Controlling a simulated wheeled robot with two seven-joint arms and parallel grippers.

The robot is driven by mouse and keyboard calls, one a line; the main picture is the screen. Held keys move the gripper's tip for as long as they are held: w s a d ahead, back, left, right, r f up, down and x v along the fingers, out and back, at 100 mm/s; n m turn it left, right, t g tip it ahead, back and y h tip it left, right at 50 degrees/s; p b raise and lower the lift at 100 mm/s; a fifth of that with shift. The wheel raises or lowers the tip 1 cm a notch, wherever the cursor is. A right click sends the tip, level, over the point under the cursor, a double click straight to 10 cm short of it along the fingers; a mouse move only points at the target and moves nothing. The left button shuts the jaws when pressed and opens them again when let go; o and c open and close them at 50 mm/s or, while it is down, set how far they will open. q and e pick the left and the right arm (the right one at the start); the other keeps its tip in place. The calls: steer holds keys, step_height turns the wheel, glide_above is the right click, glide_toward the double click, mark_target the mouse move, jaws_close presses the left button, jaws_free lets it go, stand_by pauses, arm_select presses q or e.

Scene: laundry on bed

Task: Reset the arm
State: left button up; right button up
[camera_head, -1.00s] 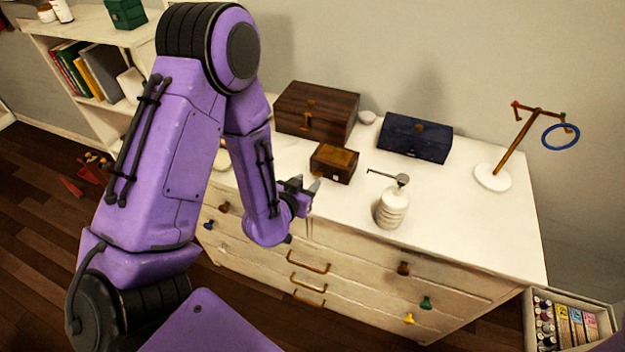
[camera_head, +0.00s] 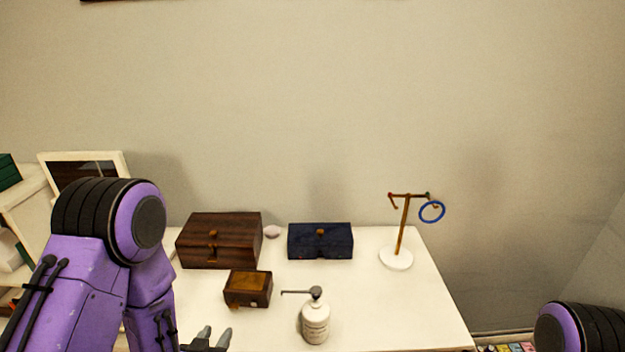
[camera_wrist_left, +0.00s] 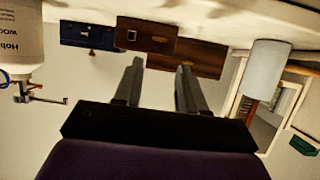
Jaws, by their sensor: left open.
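My left gripper (camera_head: 214,339) shows at the bottom of the head view, in front of the dresser top. Its fingers are apart, with nothing between them. In the left wrist view the two fingers (camera_wrist_left: 160,85) are also spread and empty, and the scene appears upside down. A small brown box (camera_head: 248,288) stands on the dresser beyond the gripper, apart from it. My purple left arm (camera_head: 75,285) fills the lower left of the head view. Part of my right arm (camera_head: 580,328) shows at the lower right; its gripper is out of view.
On the white dresser top (camera_head: 375,310) stand a pump bottle (camera_head: 316,320), a large dark wooden box (camera_head: 220,240), a navy box (camera_head: 320,241) and a stand (camera_head: 397,258) with a blue ring (camera_head: 432,211). A framed picture (camera_head: 85,165) is at left. The dresser's right part is clear.

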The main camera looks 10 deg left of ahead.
arm_select(q)
steer(key=s+f+n+g+b, duration=0.2)
steer(key=s+f+g+b, duration=0.2)
steer(key=s+f, duration=0.6)
steer(key=s+f+n+g+y+b, duration=0.1)
steer(key=s+f+n+g+b, duration=0.2)
steer(key=s+f+g, duration=0.3)
steer(key=s+f, duration=0.4)
steer(key=f, duration=0.5)
steer(key=shift+s+f+b, duration=0.2)
steer(key=shift+s+b, duration=0.05)
steer(key=shift+b, duration=0.15)
